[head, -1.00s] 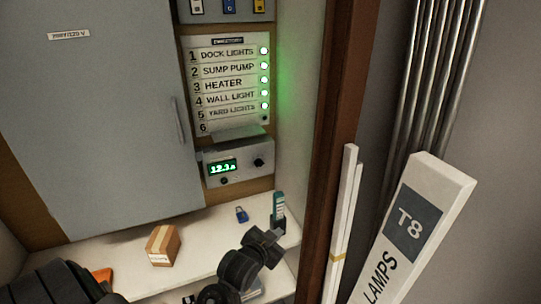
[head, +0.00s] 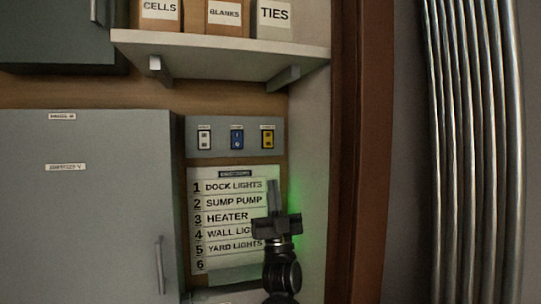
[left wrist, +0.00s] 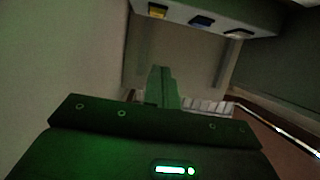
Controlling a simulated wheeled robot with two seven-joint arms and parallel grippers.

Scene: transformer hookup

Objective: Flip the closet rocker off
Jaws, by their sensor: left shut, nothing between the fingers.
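A grey switch plate (head: 237,137) on the closet's back wall carries a white rocker (head: 204,139), a blue rocker (head: 237,139) and a yellow rocker (head: 267,139). Their small labels are too blurred to read, so I cannot tell which is the closet one. In the left wrist view the yellow rocker (left wrist: 158,11), blue rocker (left wrist: 202,21) and white rocker (left wrist: 240,33) show at the top. My left gripper (head: 272,186) is shut and empty, pointing up below the yellow rocker and apart from it. Its fingers also show in the left wrist view (left wrist: 161,84). My right gripper is not in view.
A numbered list panel (head: 225,217) is below the plate, its right side hidden by my left gripper. A shelf (head: 220,52) with labelled boxes overhangs the plate. A grey cabinet door (head: 90,220) stands left; a brown post (head: 360,150) and pipes (head: 475,150) stand right.

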